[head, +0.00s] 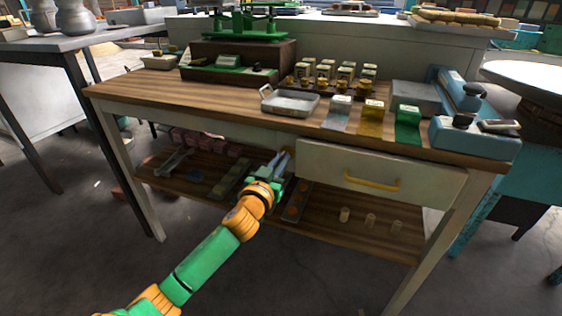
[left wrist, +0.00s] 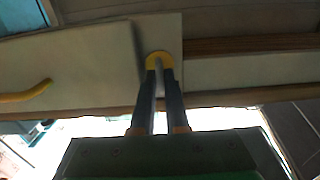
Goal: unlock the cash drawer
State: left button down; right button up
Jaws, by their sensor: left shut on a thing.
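The drawer (head: 340,172) under the wooden counter has a pale front and a yellow handle (head: 372,182). Its front also shows in the left wrist view (left wrist: 75,75), with the handle (left wrist: 25,92) at left. My left gripper (head: 281,162) is just left of the drawer front, below the counter edge. In the left wrist view its two dark fingers (left wrist: 159,72) are nearly together at a round yellow piece (left wrist: 158,55) on the pale panel. They are shut on this piece; I cannot tell if it is a key or part of the lock. My right gripper is not in view.
A lower shelf (head: 340,222) holds small items. On the counter (head: 230,98) stand a metal tray (head: 290,103), coloured blocks, a green scale (head: 240,30) and a blue machine (head: 470,137). A table leg (head: 130,175) stands left of my arm. The floor in front is clear.

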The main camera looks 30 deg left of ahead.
pick_arm(q)
jog(key=shift+m, duration=0.4)
jog(key=shift+d+f+m+p, duration=0.1)
jog(key=shift+m+p, duration=1.25)
jog(key=shift+m, duration=2.95)
jog(key=shift+d+f+m+p, duration=0.1)
jog(key=shift+m+p, duration=1.25)
jog(key=shift+m, duration=2.95)
jog(key=c, duration=1.2)
grip_release()
jog(key=shift+c, duration=0.2)
